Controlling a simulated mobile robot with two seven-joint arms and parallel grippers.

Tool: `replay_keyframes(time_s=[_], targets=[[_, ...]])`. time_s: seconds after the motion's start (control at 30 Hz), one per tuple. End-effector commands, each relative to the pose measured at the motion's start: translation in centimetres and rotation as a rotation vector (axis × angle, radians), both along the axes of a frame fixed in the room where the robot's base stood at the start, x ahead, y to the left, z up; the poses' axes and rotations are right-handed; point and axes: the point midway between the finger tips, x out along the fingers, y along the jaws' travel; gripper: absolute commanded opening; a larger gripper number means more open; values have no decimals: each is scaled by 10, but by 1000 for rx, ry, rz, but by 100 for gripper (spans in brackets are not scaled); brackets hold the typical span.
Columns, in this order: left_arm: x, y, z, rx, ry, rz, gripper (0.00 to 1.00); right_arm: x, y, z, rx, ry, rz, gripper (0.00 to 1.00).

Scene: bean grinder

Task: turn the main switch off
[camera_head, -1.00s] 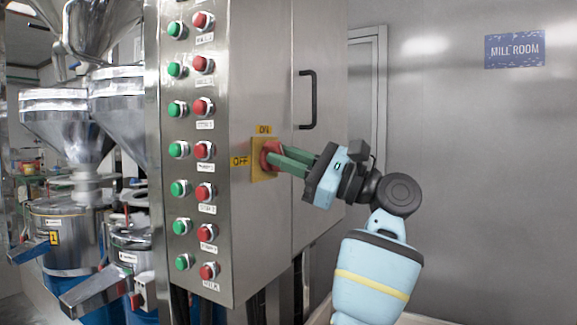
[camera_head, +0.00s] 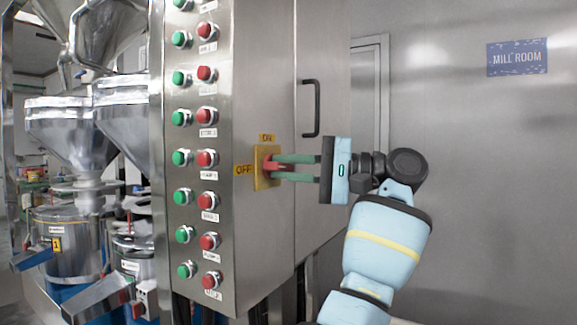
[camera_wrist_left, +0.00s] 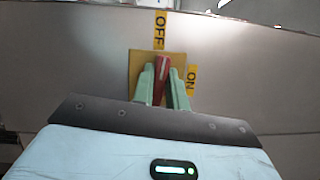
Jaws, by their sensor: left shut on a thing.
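The main switch is a red handle (camera_head: 271,166) on a square yellow plate (camera_head: 262,181), on the side of the steel cabinet. The yellow ON label (camera_head: 267,138) is above the plate and the yellow OFF label (camera_head: 244,170) is left of it. My left gripper (camera_head: 283,168) reaches in from the right, its green fingers one above the other, shut on the handle. In the left wrist view the red handle (camera_wrist_left: 162,72) sits between the fingers (camera_wrist_left: 163,88). It points nearly straight at the OFF label (camera_wrist_left: 160,30); the ON label (camera_wrist_left: 193,80) is to the right. My right gripper is not seen.
The steel cabinet (camera_head: 275,60) carries rows of green and red buttons on its left face. A black door handle (camera_head: 316,108) stands out above right of the switch. Steel hoppers (camera_head: 65,130) are at the left. A grey wall with a MILL ROOM sign (camera_head: 517,57) is behind.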

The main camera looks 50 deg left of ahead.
Motion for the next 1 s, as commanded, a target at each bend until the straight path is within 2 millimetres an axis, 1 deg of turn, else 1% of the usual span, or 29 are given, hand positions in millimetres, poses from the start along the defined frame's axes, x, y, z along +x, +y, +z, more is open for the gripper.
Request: replay_keyframes(time_s=[0.1,0.3,0.87,0.9,1.0], targets=[[0,0,1,17,-60,-1,0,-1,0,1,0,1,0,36],[0,0,0,38,-121,-2,0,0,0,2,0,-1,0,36],[0,0,-1,46,-148,-2,0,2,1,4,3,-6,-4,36],[0,0,-1,46,-147,-2,18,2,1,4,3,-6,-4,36],[0,0,-1,46,-147,-2,32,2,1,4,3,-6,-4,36]])
